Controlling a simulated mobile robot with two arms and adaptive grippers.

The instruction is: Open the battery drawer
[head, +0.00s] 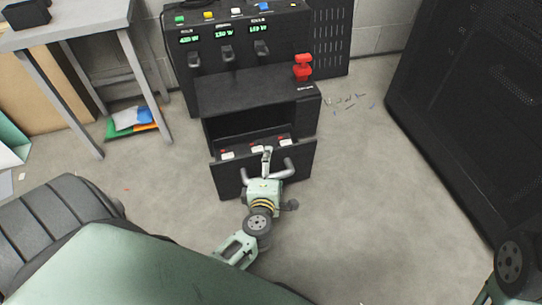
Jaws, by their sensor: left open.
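The black battery drawer (229,182) is at the bottom of the black cabinet (260,98), below a dark open recess. It stands out a little from the cabinet, and its open top shows red and white items (257,148). A light grey bar handle (289,168) is on its front. My left gripper (267,158) is open at the middle of this handle, with a finger over it. The other finger is hidden, and I cannot tell whether the gripper touches the handle. My right gripper is out of view.
The cabinet has a red knob (303,67), black levers, green displays and coloured buttons. A grey table (79,20) stands at the left. A large black cabinet (479,110) stands at the right. The floor between is mostly clear, with small scraps (349,101) near the wall.

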